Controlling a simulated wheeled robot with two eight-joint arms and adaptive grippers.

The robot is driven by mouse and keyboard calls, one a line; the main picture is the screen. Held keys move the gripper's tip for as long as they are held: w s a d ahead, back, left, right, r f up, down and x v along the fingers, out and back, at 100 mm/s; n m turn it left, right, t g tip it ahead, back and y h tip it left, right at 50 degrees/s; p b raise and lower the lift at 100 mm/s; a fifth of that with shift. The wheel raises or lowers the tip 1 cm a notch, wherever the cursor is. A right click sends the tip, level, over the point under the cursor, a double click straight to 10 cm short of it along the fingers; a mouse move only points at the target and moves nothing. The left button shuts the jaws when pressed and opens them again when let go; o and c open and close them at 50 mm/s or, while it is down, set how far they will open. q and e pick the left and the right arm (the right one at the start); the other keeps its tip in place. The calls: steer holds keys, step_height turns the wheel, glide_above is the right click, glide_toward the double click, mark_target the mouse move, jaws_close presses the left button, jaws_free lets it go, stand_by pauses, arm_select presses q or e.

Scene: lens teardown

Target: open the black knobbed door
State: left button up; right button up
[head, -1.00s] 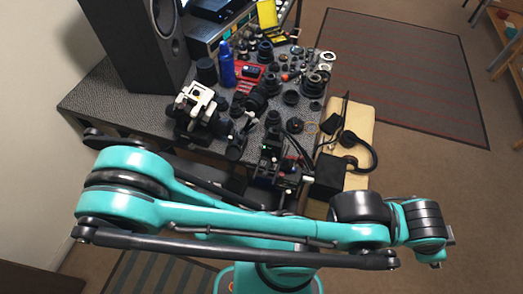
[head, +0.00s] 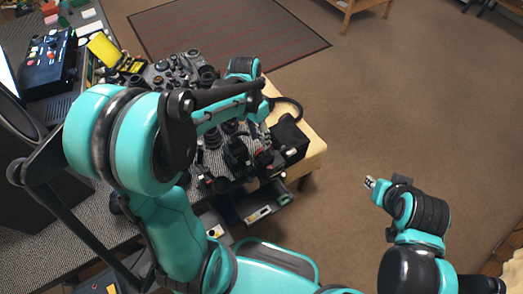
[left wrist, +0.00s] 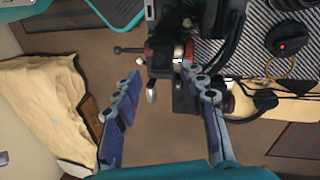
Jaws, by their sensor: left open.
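I cannot pick out a black knobbed door for sure. In the left wrist view my left gripper (left wrist: 161,72) is open, with its two blue-grey fingers apart. A black device (left wrist: 160,55) with a red part and a ball-ended rod shows beyond the fingertips; I cannot tell if it touches them. In the head view my left arm reaches over the table, and its fingers are hard to see. A dark drawer-like unit (head: 262,208) shows low at the table's front. My other arm is at the right, with a small silver tip (head: 371,183); its jaw state is unclear.
The grey textured table (head: 75,232) holds many lens parts, a yellow case (head: 103,47) and a black control box (head: 50,62). The carpet (head: 420,90) to the right is open, with a striped mat (head: 225,28) behind.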

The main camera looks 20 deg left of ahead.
mark_target(264, 154)
arm_select(q)
steer(key=b+x, duration=0.2)
steer(key=x, duration=0.5)
steer(key=shift+d+f+b, duration=0.2)
steer(key=shift+b, duration=0.1)
